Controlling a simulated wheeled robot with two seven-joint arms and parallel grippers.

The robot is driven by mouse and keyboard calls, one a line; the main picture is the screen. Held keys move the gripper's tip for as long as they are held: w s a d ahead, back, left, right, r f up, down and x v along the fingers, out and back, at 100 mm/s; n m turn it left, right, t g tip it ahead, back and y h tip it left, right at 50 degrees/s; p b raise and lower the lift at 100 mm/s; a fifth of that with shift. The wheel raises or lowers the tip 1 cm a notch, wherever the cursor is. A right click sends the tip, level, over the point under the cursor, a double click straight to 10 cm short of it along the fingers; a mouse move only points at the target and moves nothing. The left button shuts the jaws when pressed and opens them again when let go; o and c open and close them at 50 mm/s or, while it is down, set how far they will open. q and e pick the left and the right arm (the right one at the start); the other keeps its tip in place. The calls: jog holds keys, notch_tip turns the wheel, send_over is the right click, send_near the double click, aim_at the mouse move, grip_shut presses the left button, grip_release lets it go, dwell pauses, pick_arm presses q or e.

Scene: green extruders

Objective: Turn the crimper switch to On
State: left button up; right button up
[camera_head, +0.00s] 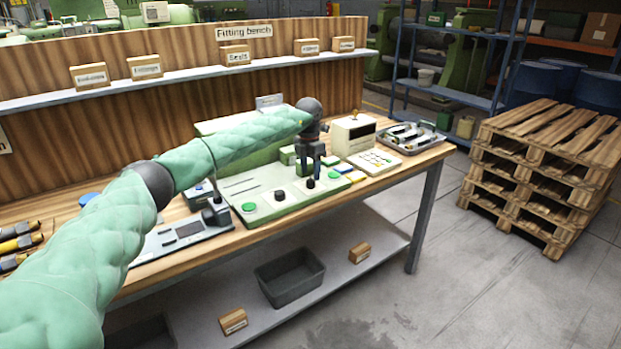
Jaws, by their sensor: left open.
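A light green machine (237,187) with a sloped front panel stands on the wooden bench; I take it for the crimper, but no label on it is readable. Its panel has a green button (249,207) at the left, a black knob (279,195) beside it, and another black knob (310,184) further right. My left gripper (309,172) points down over the right part of the panel, its fingers apart, just above or behind the right knob. I cannot tell whether they touch it. The switch's On mark is not readable. My right gripper is out of view.
A grey device (188,229) lies left of the green machine. A cream box (354,131) and a tray of metal parts (412,136) stand to its right. The bench's back board (180,105) rises behind. A grey bin (291,281) sits on the lower shelf.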

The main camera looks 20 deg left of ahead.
aim_at(310, 177)
pick_arm(q)
notch_tip(310, 177, up, 4)
jog(key=shift+w+a+f+b, duration=0.1)
jog(key=shift+b, duration=0.3)
jog(key=shift+r, duration=0.4)
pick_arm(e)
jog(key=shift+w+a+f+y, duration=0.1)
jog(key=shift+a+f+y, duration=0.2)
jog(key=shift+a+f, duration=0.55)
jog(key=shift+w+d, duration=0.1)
